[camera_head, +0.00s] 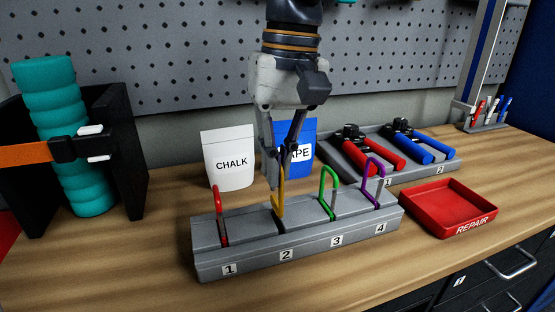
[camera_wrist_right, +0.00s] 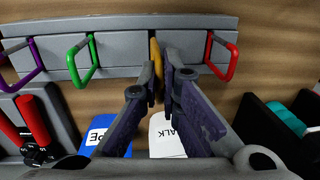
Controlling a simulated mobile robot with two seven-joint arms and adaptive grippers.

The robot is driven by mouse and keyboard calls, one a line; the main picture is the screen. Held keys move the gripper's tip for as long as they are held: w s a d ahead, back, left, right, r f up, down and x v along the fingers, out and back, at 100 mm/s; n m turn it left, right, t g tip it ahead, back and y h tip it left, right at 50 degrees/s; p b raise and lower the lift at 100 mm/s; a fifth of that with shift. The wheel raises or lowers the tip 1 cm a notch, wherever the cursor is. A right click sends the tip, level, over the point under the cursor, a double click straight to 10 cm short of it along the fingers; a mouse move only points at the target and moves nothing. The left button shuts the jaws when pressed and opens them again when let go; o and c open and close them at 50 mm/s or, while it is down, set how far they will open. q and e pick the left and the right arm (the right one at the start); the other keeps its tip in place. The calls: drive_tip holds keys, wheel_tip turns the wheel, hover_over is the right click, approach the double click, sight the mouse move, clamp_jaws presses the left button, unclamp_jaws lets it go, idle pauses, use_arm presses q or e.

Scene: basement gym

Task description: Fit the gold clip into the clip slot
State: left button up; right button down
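The gold clip (camera_head: 280,197) stands upright over position 2 of the grey slotted block (camera_head: 241,262). Its lower end meets the dark slot (camera_head: 281,226) there; I cannot tell how deep it sits. My right gripper (camera_head: 272,180) reaches down from above, its fingers closed around the clip's upper part. In the right wrist view the fingertips (camera_wrist_right: 161,76) pinch the gold clip (camera_wrist_right: 155,56) from both sides, hiding part of it. My left gripper is not in view.
Red (camera_head: 219,215), green (camera_head: 328,192) and purple (camera_head: 374,182) clips stand in positions 1, 3 and 4. Behind are the chalk pouch (camera_head: 229,158) and blue tape pouch (camera_head: 307,138). A red repair tray (camera_head: 450,207) lies right. Hand grips (camera_head: 372,147) rest in a grey rack behind.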

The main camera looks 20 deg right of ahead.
sight(277, 203)
drive_tip(key=shift+f, duration=1.55)
drive_tip(key=c, duration=1.7)
unclamp_jaws()
drive_tip(key=r, duration=0.4)
drive_tip(key=d+r, duration=0.1)
drive_tip(key=r, duration=0.7)
drive_tip(key=shift+d, duration=0.15)
drive_tip(key=shift+w, duration=0.1)
